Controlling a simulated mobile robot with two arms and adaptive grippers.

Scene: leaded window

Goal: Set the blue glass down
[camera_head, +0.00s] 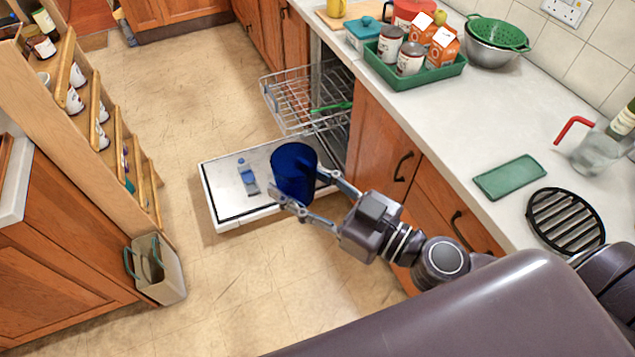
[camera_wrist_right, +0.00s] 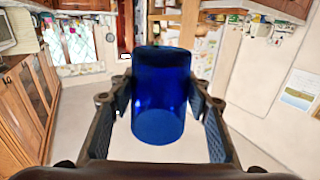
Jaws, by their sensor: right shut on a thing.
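The blue glass (camera_head: 294,172) is a dark blue tumbler. My right gripper (camera_head: 306,196) is shut on it, with a finger on either side. In the head view the glass appears in front of the open dishwasher door (camera_head: 230,215), and its height above the door is hard to tell. The right wrist view shows the glass (camera_wrist_right: 160,100) between the two fingers of the right gripper (camera_wrist_right: 165,112). My left gripper is not in view.
A blue-and-white item (camera_head: 247,175) lies on the dishwasher door. A wire rack (camera_head: 290,100) is pulled out above it. The counter (camera_head: 445,125) holds a green tray (camera_head: 410,78) of cans and cartons, a green mat (camera_head: 509,177), a black trivet (camera_head: 565,220) and a clear glass (camera_head: 595,152).

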